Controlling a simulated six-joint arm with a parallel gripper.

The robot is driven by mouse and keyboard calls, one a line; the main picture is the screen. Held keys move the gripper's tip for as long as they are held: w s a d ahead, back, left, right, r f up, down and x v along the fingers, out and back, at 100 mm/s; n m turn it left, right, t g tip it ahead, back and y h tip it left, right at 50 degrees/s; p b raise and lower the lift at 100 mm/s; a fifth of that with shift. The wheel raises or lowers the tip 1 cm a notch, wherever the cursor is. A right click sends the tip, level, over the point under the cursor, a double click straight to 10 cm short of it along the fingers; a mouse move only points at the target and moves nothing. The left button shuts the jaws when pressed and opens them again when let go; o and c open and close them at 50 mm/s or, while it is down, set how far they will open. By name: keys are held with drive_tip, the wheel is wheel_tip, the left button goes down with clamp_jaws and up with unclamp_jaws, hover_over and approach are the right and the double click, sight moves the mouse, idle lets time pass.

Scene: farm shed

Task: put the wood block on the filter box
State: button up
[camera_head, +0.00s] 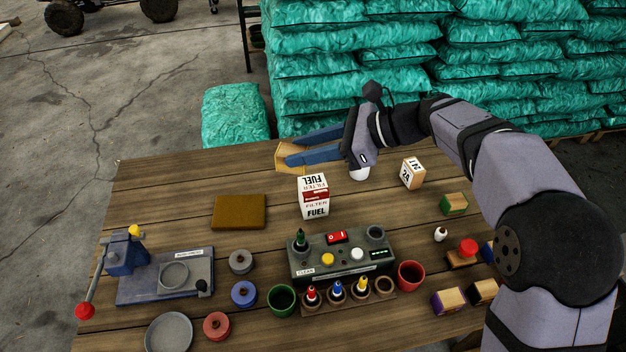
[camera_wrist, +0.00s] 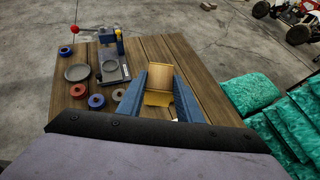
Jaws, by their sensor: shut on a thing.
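The wood block (camera_head: 287,163) is pale tan and sits between the blue fingers of my gripper (camera_head: 295,153), near the far edge of the table. My gripper is shut on it and appears to hold it above the tabletop. In the wrist view the wood block (camera_wrist: 173,77) shows between the fingertips. The filter box (camera_head: 314,206), white with red and black "FILTER" and "FUEL" print, stands upright on the table, nearer than the block and a little to its right. Its top looks bare. The fingers hide part of the block.
A mustard-brown pad (camera_head: 239,211) lies left of the filter box. A grey control unit (camera_head: 343,268) with buttons and bottles stands in front of it. A small "24" box (camera_head: 412,174) is to the right. Green sacks (camera_head: 350,82) are stacked behind the table.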

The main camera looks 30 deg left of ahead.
drive_tip(key=w+f+m+t, duration=0.3)
drive_tip(key=w+m+t, duration=0.1)
drive_tip(key=w, duration=0.2)
drive_tip(key=p, duration=0.2)
hover_over(322, 189)
drive_tip(key=shift+t+y, duration=0.3)
drive_tip(key=shift+y, duration=0.1)
drive_tip(key=shift+f, duration=5.15)
drive_tip(key=shift+f, duration=0.2)
drive_tip(key=o, duration=1)
drive_tip(key=shift+o, duration=0.2)
drive_tip(key=shift+r, duration=0.1)
drive_tip(key=shift+r, duration=0.15)
drive_tip(key=b+v, duration=0.3)
drive_tip(key=v, duration=0.9)
